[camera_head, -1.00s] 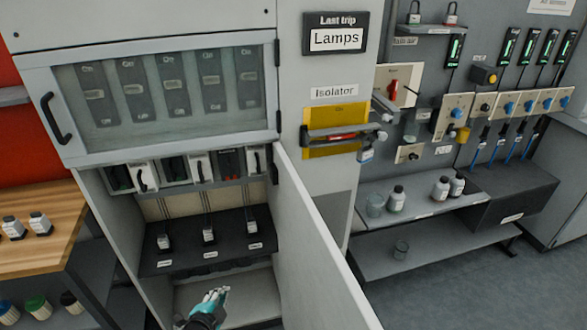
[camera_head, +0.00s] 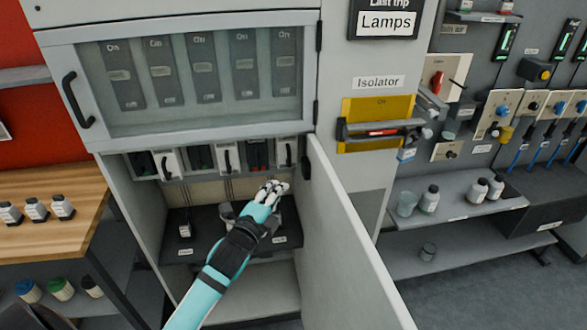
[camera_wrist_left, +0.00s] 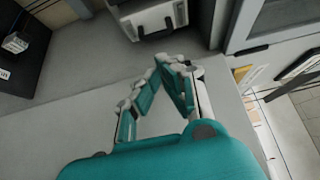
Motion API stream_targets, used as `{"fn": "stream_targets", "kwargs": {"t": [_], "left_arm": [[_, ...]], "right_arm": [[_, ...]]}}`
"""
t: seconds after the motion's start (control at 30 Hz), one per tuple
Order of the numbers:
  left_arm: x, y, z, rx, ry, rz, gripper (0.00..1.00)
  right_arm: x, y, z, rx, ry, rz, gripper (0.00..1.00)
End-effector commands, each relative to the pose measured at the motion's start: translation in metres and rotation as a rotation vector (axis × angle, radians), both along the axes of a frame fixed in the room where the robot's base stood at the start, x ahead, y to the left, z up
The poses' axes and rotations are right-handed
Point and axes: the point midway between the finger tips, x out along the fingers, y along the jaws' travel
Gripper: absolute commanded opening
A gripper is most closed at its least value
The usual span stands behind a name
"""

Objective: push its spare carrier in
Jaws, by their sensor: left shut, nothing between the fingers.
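A row of white carriers with dark handles sits under the glazed panel in the head view: a left one (camera_head: 167,164), a middle one (camera_head: 227,159) and a right one (camera_head: 287,152). Dark units stand between them. I cannot tell from labels which is the spare. My left gripper (camera_head: 274,187) is shut and empty, just below the right carrier and apart from it. In the left wrist view a white carrier with a dark handle (camera_wrist_left: 151,22) is beyond the closed fingertips (camera_wrist_left: 170,62). My right gripper is not in view.
The open cabinet door (camera_head: 345,235) stands close on the right of my left arm. A black shelf (camera_head: 205,222) with small labelled units lies below the carriers, partly hidden by my arm. A yellow isolator plate (camera_head: 375,112) is right of the cabinet.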

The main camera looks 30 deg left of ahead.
Motion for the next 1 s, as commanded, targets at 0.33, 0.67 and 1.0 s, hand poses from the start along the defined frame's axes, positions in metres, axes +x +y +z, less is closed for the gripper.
{"fn": "stream_targets", "kwargs": {"t": [0.33,0.67,1.0], "left_arm": [[0.059,0.003,0.003,-0.002,-0.001,0.000,0.00],[0.094,0.005,0.001,0.000,0.000,-0.001,0.00],[0.095,0.005,0.000,-0.001,0.000,-0.001,0.00]], "right_arm": [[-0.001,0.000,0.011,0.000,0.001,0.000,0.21],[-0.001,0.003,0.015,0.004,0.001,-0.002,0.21],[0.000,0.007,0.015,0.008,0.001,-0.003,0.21]]}}
